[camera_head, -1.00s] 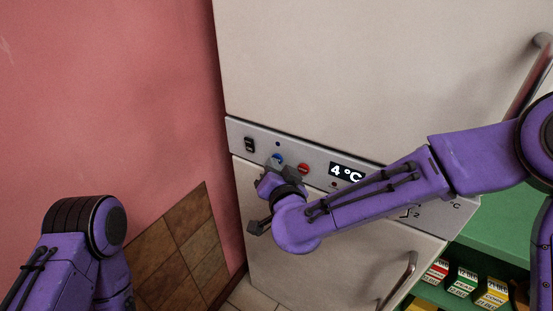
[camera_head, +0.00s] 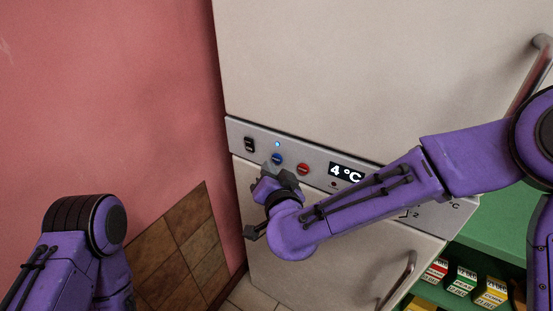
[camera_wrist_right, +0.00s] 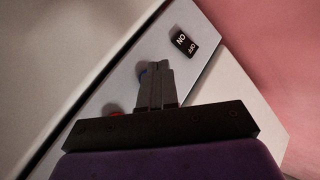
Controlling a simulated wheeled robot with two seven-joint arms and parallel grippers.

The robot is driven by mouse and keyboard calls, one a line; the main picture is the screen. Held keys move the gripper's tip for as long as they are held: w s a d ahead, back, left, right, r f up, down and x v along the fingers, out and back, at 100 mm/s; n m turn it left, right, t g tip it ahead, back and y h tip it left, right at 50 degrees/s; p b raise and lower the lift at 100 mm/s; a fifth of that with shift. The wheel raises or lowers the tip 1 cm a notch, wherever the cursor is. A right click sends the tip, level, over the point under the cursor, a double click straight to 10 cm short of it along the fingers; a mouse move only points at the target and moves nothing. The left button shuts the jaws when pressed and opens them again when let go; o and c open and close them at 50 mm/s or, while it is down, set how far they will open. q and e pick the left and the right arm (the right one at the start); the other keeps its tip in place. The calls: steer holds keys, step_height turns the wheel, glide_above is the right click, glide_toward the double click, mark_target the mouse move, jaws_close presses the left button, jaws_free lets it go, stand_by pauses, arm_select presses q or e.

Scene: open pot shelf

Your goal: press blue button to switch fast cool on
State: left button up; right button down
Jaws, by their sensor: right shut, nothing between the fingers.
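The blue button (camera_head: 277,159) is on the grey control panel (camera_head: 321,155) of the fridge, and its edge shows in the right wrist view (camera_wrist_right: 143,74), mostly hidden by the fingers. The small lamp (camera_head: 277,144) above it glows bright blue. My right gripper (camera_head: 268,170) is shut and empty, with its fingertips just below the blue button in the head view. In the right wrist view its fingertips (camera_wrist_right: 155,67) overlap the button; I cannot tell if they touch it. My left gripper is out of view; only part of that arm shows.
A red button (camera_head: 303,169), a black on/off switch (camera_head: 249,144) and a display reading 4 °C (camera_head: 346,173) share the panel. A pink wall (camera_head: 110,90) is at the left. A green shelf (camera_head: 490,243) with several labelled boxes stands at the right.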

steer(key=s+a, duration=0.1)
steer(key=s, duration=0.1)
steer(key=s+a, duration=0.2)
steer(key=shift+s+a, duration=0.2)
steer(key=shift+s, duration=0.1)
